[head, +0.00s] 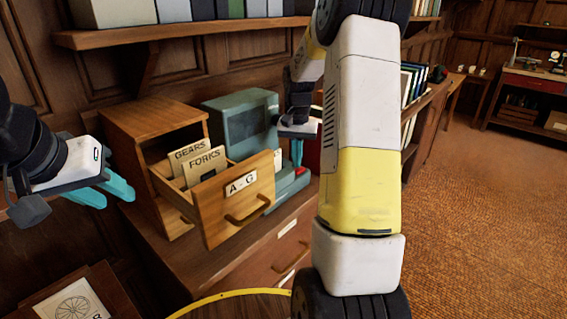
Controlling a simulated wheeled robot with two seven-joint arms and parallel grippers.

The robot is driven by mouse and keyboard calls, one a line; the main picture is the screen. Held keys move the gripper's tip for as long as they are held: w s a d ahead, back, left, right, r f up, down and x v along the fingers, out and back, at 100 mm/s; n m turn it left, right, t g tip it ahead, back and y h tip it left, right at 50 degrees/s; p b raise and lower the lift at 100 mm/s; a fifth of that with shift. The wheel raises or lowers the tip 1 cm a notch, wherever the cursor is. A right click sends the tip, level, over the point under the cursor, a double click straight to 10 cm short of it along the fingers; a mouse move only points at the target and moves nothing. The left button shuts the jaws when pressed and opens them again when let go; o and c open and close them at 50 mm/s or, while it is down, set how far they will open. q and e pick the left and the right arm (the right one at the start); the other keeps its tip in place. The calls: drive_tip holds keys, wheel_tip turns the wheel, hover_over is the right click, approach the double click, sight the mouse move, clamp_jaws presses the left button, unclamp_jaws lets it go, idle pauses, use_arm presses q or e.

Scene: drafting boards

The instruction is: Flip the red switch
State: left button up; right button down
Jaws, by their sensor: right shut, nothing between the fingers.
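A grey-teal machine (222,112) with a dark screen-like panel stands on the wooden cabinet, behind an open drawer. Its low front part carries a small red piece (300,171), which may be the red switch; its shape and position are unclear. My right gripper (297,162) is shut and empty, pointing down just above or beside this red piece; I cannot tell whether they touch. My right arm hides what lies to the right. My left gripper (115,196) is open and empty, at the left, in front of the wooden box.
The wooden file box (150,119) has its drawer (238,205) pulled out, with GEARS and FORKS cards inside. A shelf (180,36) with binders hangs above. A framed wheel drawing (75,300) is at lower left. Open floor (480,210) lies to the right.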

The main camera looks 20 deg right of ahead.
sight(297, 171)
drive_tip(key=shift+f, duration=1)
idle(0.8)
drive_tip(key=shift+r, duration=3.55)
drive_tip(key=shift+s, duration=0.1)
